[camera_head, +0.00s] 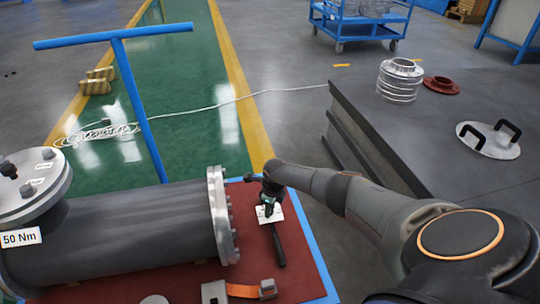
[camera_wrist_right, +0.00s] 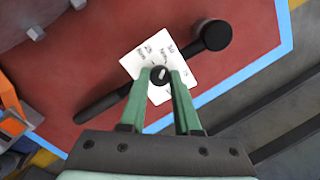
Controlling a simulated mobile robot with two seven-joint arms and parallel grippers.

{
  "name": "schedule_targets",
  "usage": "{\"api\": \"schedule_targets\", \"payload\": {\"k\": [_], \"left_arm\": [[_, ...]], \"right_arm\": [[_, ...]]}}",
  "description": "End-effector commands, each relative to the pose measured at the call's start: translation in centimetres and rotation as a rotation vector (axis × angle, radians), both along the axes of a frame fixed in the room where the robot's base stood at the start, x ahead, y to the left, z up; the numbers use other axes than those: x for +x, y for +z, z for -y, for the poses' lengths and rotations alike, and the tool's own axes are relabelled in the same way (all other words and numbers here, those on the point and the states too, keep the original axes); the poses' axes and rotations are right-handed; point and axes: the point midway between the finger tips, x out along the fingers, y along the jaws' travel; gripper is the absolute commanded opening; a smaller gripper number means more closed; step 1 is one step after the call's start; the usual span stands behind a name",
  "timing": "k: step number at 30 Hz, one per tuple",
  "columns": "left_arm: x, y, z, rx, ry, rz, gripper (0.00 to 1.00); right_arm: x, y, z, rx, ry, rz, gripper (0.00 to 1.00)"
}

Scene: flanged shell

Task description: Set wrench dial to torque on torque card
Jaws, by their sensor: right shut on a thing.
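The wrench (camera_wrist_right: 212,36) lies on the red top of the bench, its dark handle (camera_head: 279,248) pointing toward the front in the head view. A white dial plate (camera_wrist_right: 180,57) with small printed marks sits on it. A black dial knob (camera_wrist_right: 159,73) with a pale pointer mark is at the plate's middle. My right gripper (camera_wrist_right: 160,76) is shut on the dial knob from above; it also shows in the head view (camera_head: 268,207). The marks are too small to read. A torque card (camera_head: 20,238) at the left reads "50 Nm". My left gripper is not in view.
The grey flanged shell (camera_head: 120,230) lies left of the wrench. An orange strap piece (camera_head: 243,290) lies in front. A dark block-like table (camera_head: 440,140) at the right bears a coiled stack (camera_head: 400,82), a red ring (camera_head: 441,85) and a handled lid (camera_head: 488,142).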

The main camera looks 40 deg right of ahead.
Motion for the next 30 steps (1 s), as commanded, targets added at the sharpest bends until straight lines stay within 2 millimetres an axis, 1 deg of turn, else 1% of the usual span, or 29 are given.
{"api": "schedule_targets", "payload": {"k": [4,10,24,25,30], "left_arm": [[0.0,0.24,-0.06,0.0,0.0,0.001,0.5],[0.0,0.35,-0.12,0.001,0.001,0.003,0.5],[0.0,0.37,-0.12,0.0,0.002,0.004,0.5],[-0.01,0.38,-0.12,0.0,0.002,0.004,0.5],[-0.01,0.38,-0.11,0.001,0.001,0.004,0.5]], "right_arm": [[-0.11,-0.01,0.06,0.007,-0.064,0.001,0.0],[-0.11,-0.05,0.05,0.012,-0.108,0.004,0.0],[-0.12,-0.07,0.05,0.013,-0.119,0.005,0.0],[-0.12,-0.07,0.05,0.013,-0.119,0.004,0.33],[-0.08,-0.05,0.04,0.014,-0.119,0.006,0.52]]}}
